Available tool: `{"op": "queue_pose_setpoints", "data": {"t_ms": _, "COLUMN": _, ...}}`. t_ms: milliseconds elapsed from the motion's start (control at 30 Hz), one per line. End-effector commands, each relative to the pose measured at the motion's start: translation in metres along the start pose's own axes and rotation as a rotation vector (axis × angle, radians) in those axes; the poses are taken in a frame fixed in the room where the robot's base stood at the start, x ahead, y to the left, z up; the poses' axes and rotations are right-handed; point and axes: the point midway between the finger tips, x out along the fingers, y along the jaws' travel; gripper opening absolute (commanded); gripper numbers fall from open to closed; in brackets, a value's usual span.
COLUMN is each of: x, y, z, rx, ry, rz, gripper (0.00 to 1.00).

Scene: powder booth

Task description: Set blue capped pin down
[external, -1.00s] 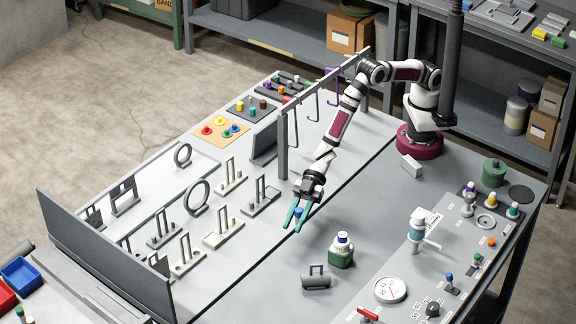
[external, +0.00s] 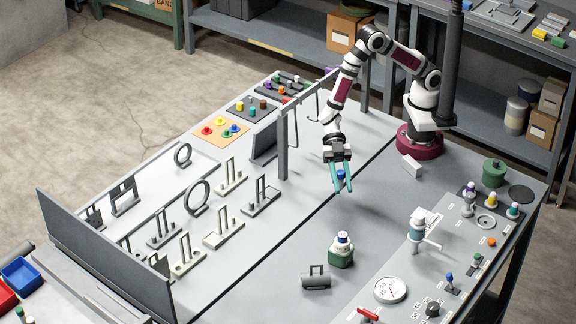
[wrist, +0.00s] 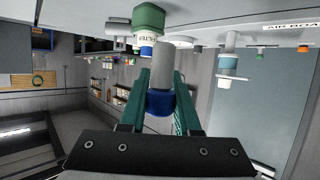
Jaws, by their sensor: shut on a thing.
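My gripper (external: 341,188) has teal fingers and is shut on the blue capped pin (external: 340,175). It holds the pin above the grey table (external: 375,240), to the right of the hook rail. In the wrist view, the blue cap of the pin (wrist: 160,104) sits between the fingers (wrist: 162,90). The pin's grey shaft points away from the gripper there. In the external view the shaft is mostly hidden.
The hook rail (external: 283,145) rises to the left. Several ring and post stands (external: 197,196) fill the left side. The middle table is clear.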

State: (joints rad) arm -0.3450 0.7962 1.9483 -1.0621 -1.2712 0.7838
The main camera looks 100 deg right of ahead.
Motion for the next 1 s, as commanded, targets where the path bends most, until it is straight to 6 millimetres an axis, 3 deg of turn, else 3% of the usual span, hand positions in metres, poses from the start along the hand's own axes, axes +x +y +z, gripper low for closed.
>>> {"op": "queue_pose_setpoints", "data": {"t_ms": 100, "x": -0.011, "y": -0.049, "z": 0.0, "rx": -0.057, "ry": 0.0, "rz": -0.138, "gripper": 0.0}}
{"op": "queue_pose_setpoints", "data": {"t_ms": 267, "x": -0.017, "y": -0.084, "z": 0.001, "rx": -0.096, "ry": 0.0, "rz": -0.233, "gripper": 0.0}}
{"op": "queue_pose_setpoints", "data": {"t_ms": 367, "x": 0.003, "y": -0.099, "z": 0.007, "rx": -0.098, "ry": -0.002, "rz": -0.248, "gripper": 0.0}}
{"op": "queue_pose_setpoints", "data": {"t_ms": 533, "x": 0.057, "y": -0.129, "z": 0.02, "rx": -0.099, "ry": -0.003, "rz": -0.248, "gripper": 0.0}}
{"op": "queue_pose_setpoints", "data": {"t_ms": 700, "x": 0.092, "y": -0.145, "z": 0.027, "rx": -0.1, "ry": -0.001, "rz": -0.242, "gripper": 0.0}}
{"op": "queue_pose_setpoints", "data": {"t_ms": 1000, "x": 0.113, "y": -0.147, "z": 0.066, "rx": -0.1, "ry": -0.003, "rz": -0.238, "gripper": 0.0}}
